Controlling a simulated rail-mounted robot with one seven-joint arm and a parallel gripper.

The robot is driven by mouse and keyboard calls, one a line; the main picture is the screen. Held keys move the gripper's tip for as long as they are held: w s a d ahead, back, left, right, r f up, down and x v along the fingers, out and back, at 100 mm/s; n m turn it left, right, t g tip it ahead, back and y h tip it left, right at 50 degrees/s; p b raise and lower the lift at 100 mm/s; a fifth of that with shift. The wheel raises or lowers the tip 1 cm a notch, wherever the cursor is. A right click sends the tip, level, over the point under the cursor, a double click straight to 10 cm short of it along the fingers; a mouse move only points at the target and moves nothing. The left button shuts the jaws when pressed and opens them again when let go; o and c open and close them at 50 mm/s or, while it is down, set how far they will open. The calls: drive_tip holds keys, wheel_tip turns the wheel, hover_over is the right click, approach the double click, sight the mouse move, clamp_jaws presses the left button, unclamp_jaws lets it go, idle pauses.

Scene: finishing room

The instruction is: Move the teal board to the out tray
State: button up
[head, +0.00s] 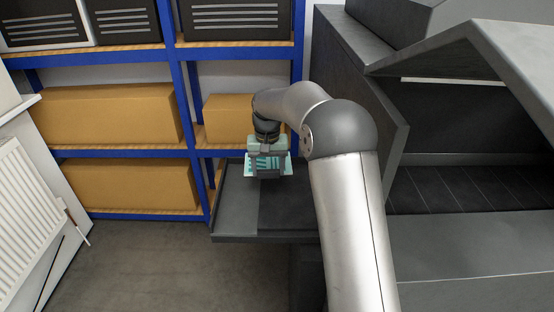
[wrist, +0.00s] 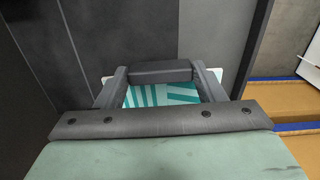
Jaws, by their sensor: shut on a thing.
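The teal board (head: 286,168) is a thin panel with teal and white stripes and pale edges. My gripper (head: 267,172) is shut on it, with fingers in front of part of it. In the wrist view the board (wrist: 160,94) shows between the fingers of my gripper (wrist: 155,84), and its pale corners stick out on both sides. The board is above a dark grey tray-like ledge (head: 235,200) on the machine's left side. I cannot tell whether this ledge is the out tray, or whether the board touches it.
The large dark grey machine (head: 400,170) with a raised lid stands on the right. A blue rack (head: 180,100) with brown boxes (head: 115,115) stands behind and to the left. A white radiator (head: 28,215) is at far left. The floor (head: 160,265) between is clear.

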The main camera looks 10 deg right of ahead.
sight(278, 164)
drive_tip(key=d, duration=0.2)
drive_tip(key=shift+w+d+r+m, duration=0.2)
drive_tip(key=shift+w+d+m, duration=0.1)
drive_tip(key=shift+d, duration=0.1)
drive_tip(key=shift+d+f, duration=0.1)
drive_tip(key=shift+f+b, duration=2.9)
drive_tip(key=shift+f, duration=1.9)
drive_tip(key=shift+f+b, duration=0.4)
drive_tip(key=shift+f, duration=0.2)
drive_tip(key=o, duration=1.1)
drive_tip(key=shift+c, duration=0.2)
